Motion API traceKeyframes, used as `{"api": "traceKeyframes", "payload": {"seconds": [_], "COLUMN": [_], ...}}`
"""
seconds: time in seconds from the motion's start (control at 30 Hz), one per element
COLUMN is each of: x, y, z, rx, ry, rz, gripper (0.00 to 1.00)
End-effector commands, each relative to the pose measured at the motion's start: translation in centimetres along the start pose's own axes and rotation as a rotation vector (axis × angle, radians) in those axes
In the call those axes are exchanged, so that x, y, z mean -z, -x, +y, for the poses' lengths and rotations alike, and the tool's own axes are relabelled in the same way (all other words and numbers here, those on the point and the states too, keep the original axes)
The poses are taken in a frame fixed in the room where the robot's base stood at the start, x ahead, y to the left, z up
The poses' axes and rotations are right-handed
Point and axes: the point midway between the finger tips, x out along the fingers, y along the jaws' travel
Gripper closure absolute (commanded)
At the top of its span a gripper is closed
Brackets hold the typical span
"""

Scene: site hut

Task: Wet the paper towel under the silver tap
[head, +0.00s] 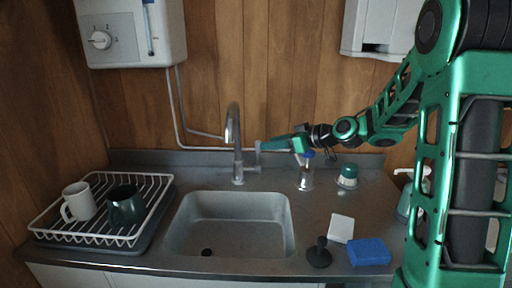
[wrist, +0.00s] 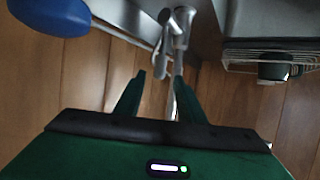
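The silver tap (head: 233,125) stands behind the sink, its spout curving over the basin; I see no water running. Its side lever (head: 257,155) is on the right. My gripper (head: 268,144) is beside the lever. In the wrist view my gripper (wrist: 158,78) is open, its dark green fingers apart and empty, with the lever (wrist: 162,50) just beyond and between the tips; I cannot tell whether they touch. The tap (wrist: 182,22) shows behind it. A white square (head: 341,228), possibly the folded paper towel, lies flat on the counter right of the sink.
The sink basin (head: 190,225) looks empty. A blue-capped bottle (head: 306,178) stands below my arm, with a green-topped jar (head: 347,177) to its right. A blue sponge (head: 369,252) and a dark plunger-like object (head: 319,256) lie in front. A dish rack (head: 140,237) with mugs stands left.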

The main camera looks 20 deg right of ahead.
Motion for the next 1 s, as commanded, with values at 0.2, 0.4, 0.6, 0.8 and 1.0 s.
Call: {"api": "traceKeyframes", "payload": {"seconds": [0.2, 0.4, 0.6, 0.8, 1.0], "x": [-0.1, -0.1, -0.1, -0.1, -0.1], "y": [-3.9, -6.2, -7.1, -7.1, -7.1], "z": [0.1, 0.1, 0.2, 0.2, 0.2], "rx": [0.0, -0.002, -0.003, -0.003, -0.003], "ry": [0.0, 0.0, -0.001, -0.001, -0.001], "rz": [-0.002, -0.002, -0.002, -0.002, -0.002], "gripper": [0.64, 0.64, 0.64, 0.64, 1.0]}}
